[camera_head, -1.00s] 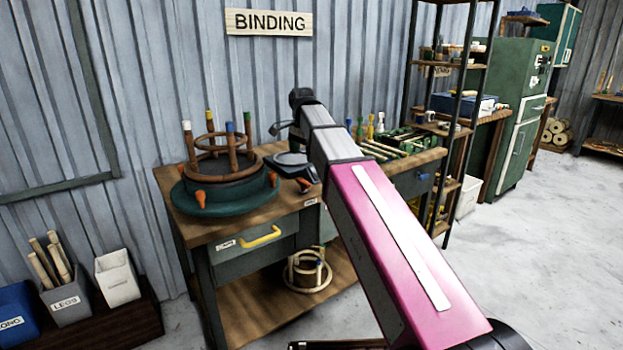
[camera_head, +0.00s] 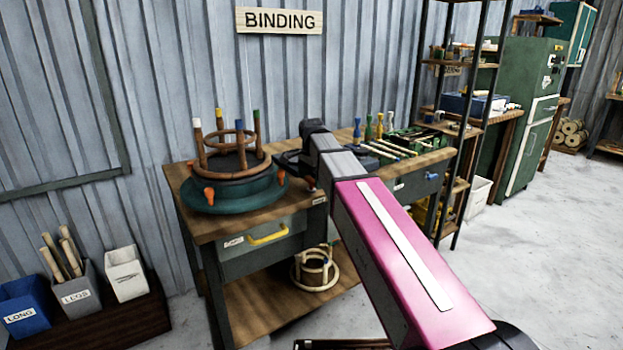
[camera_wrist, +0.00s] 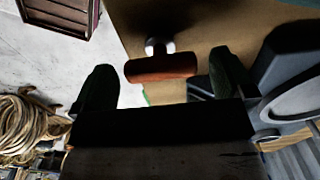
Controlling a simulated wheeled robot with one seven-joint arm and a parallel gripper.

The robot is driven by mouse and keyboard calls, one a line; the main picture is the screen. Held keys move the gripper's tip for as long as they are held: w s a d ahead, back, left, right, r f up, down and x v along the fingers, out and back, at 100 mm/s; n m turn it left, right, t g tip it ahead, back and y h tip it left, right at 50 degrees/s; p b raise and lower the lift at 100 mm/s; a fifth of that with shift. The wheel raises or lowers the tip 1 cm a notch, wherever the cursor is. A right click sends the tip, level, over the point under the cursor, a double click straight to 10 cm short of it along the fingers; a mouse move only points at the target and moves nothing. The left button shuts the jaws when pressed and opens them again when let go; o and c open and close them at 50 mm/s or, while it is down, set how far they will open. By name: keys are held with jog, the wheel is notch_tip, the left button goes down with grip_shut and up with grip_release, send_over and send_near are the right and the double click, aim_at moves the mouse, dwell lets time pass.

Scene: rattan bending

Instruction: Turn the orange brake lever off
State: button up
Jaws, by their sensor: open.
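The orange brake lever shows in the wrist view as a red-orange bar (camera_wrist: 161,68) on a pale metal stem. It lies crosswise between the two dark fingers of my gripper (camera_wrist: 163,80), with gaps on both sides. In the head view a small orange-red piece (camera_head: 311,183), likely this lever, shows at the bench's front edge, just below my gripper (camera_head: 290,160). My gripper is open and empty. The fingertips are hard to see in the head view, and the gap in depth to the lever is unclear.
A green turntable (camera_head: 222,200) with orange clamps and a rattan frame (camera_head: 230,150) stands on the bench left of my gripper. Tools and coloured bottles (camera_head: 368,128) stand to the right. A drawer with a yellow handle (camera_head: 268,235) is below.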

jog(key=c, duration=0.9)
jog(key=shift+n, duration=0.3)
jog(key=n, duration=0.3)
jog(key=shift+n, duration=0.4)
jog(key=n, duration=0.4)
jog(key=shift+n, duration=0.3)
jog(key=n, duration=0.4)
jog(key=shift+n, duration=2.5)
